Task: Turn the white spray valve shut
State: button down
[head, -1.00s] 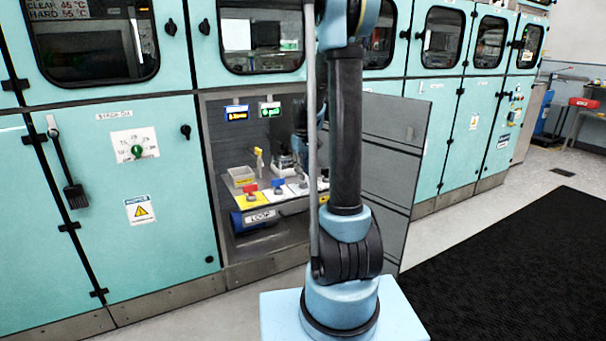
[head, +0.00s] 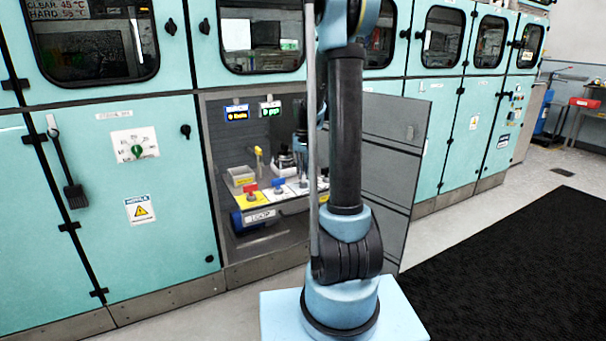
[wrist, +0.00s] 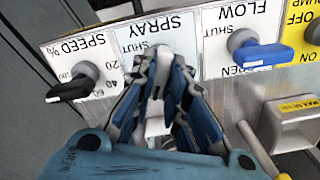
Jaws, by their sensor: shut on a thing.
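The white spray valve (wrist: 154,127) shows in the wrist view as a white handle between my fingers, under the upside-down SPRAY label (wrist: 150,28). My gripper (wrist: 162,65) is shut on it. The fingers cover most of the handle and its pivot, so its exact angle on the scale is hard to tell. In the head view my arm stands in front of the open cabinet bay and hides part of the valve row; the fingertips cannot be made out there.
In the wrist view the black speed knob (wrist: 72,88) is left of my fingers and the blue flow handle (wrist: 258,52) right. A yellow pump panel (wrist: 300,30) and a metal box (wrist: 290,125) are farther right. The open cabinet door (head: 392,165) stands right of the bay.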

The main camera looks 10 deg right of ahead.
aim_at(303, 172)
jog(key=m, duration=1.2)
jog(key=shift+m, duration=0.4)
dwell(0.3)
jog(key=c, duration=1.6)
grip_release()
notch_tip(303, 172, up, 12)
